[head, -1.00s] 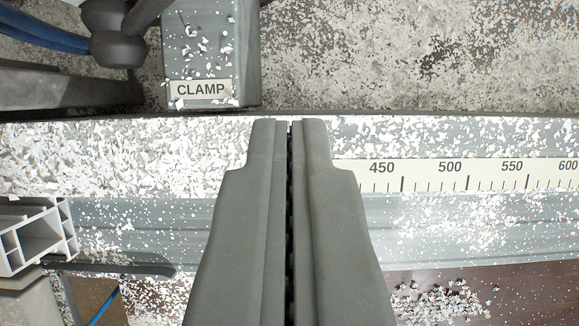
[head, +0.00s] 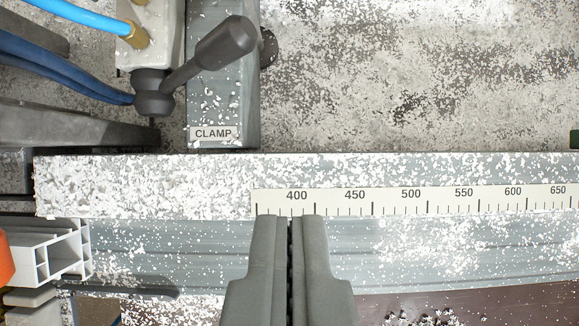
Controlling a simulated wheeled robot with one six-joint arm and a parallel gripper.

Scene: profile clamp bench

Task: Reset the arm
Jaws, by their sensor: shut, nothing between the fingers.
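My gripper (head: 289,222) is at the lower middle of the head view. Its two grey fingers are together with only a thin dark line between them, and nothing is held. The fingertips overlap the lower edge of the ruler strip (head: 420,203) near its 400 mark. The clamp block (head: 223,95), labelled CLAMP, is at the top left, beyond the rail. Its dark lever handle (head: 225,52) slants up to the right. A white hollow profile (head: 55,255) lies at the left edge.
White chips cover much of the grey rail (head: 130,185) and the bench surface (head: 400,80) behind it. Blue hoses (head: 60,65) run in from the upper left. An orange part (head: 5,258) shows at the left edge. Dark chips lie on a brown surface (head: 500,305) at lower right.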

